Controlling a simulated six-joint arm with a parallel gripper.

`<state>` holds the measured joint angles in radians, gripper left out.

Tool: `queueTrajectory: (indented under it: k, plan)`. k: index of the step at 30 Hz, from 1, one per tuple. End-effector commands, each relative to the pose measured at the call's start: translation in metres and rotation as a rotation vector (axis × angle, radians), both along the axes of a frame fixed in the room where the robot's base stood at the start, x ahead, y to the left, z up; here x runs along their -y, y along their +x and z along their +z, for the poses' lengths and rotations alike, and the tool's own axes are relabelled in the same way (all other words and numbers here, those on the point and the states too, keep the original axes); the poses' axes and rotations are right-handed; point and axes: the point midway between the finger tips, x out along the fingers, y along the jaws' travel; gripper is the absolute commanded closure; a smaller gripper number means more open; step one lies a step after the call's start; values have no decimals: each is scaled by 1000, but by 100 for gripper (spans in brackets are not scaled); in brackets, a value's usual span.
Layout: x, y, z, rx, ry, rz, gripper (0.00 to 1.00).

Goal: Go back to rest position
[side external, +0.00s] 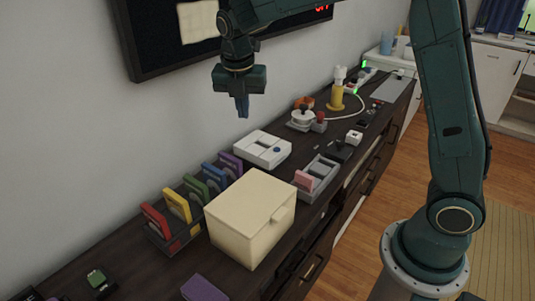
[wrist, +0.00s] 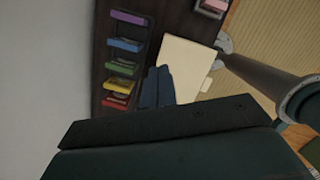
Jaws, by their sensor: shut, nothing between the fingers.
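My gripper (side external: 243,106) hangs in the air above the back part of the dark cabinet top, with its fingers pointing down. It is shut and holds nothing. In the side external view it is above and behind a white device (side external: 262,149) and clear of everything below. In the wrist view the closed dark fingers (wrist: 157,88) show in front of a cream box (wrist: 185,62) and hide part of it. The cream box also stands near the front of the side external view (side external: 250,218), with its lid shut.
A rack of coloured upright pieces (side external: 190,205) stands beside the box. A grey tray with a pink piece (side external: 308,180), a white knob device (side external: 302,117) and a yellow stand (side external: 337,95) lie further along. A wall screen (side external: 160,45) is behind my gripper.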

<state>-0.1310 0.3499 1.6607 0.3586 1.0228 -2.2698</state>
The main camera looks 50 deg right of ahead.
Motion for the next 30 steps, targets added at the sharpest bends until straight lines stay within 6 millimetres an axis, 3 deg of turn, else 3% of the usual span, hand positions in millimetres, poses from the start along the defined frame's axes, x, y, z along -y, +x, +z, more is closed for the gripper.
queueTrajectory:
  k: [5, 11, 21, 30]
  plan:
    - [2, -10, 10, 30, 16, -75, 100]
    - [6, -36, 31, 99, 59, -262, 100]
    - [12, -98, 63, 231, 177, -680, 100]
    - [14, -154, 76, 325, 306, -1048, 100]
